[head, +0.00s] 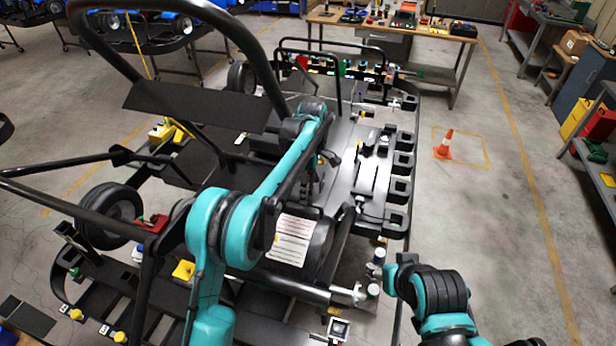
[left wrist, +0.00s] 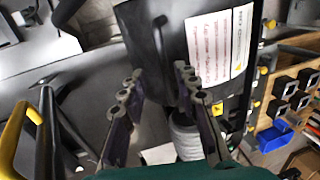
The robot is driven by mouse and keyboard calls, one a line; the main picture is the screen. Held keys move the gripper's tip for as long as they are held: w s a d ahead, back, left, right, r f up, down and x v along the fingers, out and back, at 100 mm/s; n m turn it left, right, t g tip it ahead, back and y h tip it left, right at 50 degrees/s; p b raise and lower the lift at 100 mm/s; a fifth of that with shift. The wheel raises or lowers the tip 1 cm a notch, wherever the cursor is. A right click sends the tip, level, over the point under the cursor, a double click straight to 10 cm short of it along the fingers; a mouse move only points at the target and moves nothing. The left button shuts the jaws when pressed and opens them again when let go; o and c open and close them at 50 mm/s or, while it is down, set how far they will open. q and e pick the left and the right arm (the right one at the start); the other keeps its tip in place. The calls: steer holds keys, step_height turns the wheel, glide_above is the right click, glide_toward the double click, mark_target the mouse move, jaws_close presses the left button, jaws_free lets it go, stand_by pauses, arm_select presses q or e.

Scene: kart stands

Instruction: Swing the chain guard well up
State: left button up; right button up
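The chain guard appears to be the dark curved cover (head: 320,243) with a white printed label, low on the kart's side in the head view. In the left wrist view a dark panel (left wrist: 150,35) with the same kind of label (left wrist: 218,45) lies just beyond my fingers. My left gripper (head: 326,158) is at the end of the teal arm over the kart and is partly hidden. Its two fingers (left wrist: 160,72) stand apart in the left wrist view with nothing clearly held between them. I cannot tell whether they touch the panel. My right gripper is not visible; only part of that arm shows.
Black kart frame tubes (head: 180,62) arch around my left arm. A ribbed grey cylinder (left wrist: 186,138) sits below the panel. A rack of black square sockets (head: 402,165) runs along the kart's right side. An orange cone (head: 444,145) stands on open floor to the right.

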arm_select(q)
step_height(320, 180, up, 10)
steer(key=w, duration=0.1)
steer(key=shift+d+f, duration=0.25)
steer(key=shift+w, duration=0.1)
